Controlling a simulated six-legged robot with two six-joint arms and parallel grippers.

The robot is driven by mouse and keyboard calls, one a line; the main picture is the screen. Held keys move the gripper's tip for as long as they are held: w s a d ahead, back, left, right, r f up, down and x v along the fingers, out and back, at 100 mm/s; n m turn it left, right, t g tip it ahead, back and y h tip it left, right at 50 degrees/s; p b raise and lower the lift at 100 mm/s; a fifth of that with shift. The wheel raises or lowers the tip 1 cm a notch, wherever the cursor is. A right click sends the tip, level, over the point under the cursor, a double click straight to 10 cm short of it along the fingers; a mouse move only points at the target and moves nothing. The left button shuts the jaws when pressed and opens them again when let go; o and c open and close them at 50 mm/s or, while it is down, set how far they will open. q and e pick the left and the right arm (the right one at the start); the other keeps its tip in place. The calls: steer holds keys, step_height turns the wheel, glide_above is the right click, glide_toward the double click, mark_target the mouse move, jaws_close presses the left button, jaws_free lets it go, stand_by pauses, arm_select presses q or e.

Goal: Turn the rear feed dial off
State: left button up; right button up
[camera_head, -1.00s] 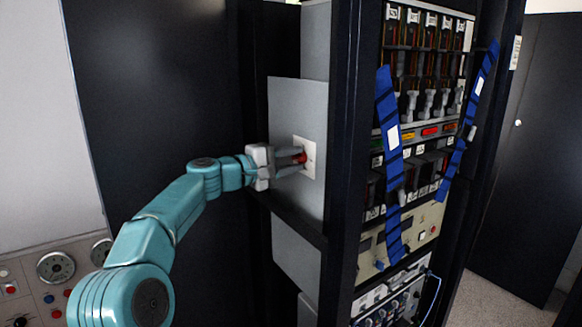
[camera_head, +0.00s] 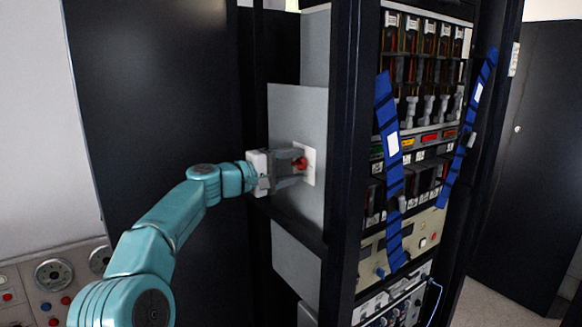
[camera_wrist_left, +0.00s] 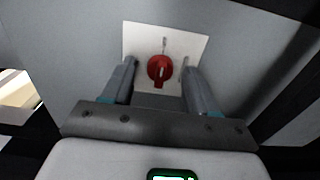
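The red dial (camera_head: 300,163) sits on a white square plate (camera_head: 311,166) fixed to a grey panel in the side of the rack. In the left wrist view the dial (camera_wrist_left: 160,70) shows whole, with a white mark on its face and its grip pointing roughly up and down. The plate (camera_wrist_left: 197,48) carries a small dark mark above the dial. My left gripper (camera_head: 298,168) is at the plate. In the wrist view its fingers (camera_wrist_left: 159,70) are spread, one on each side of the dial, with gaps between. My right gripper is out of view.
The dark rack post (camera_head: 345,150) stands just right of the panel. The rack front holds instruments and blue straps (camera_head: 390,150). A dark cabinet (camera_head: 155,110) stands behind my left arm. A gauge console (camera_head: 55,285) is at the lower left.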

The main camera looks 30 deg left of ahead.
arm_select(q)
steer(key=shift+s+a, duration=0.15)
steer(key=shift+s, duration=0.05)
steer(key=b+v, duration=0.3)
steer(key=v, duration=0.8)
steer(key=shift+s, duration=0.3)
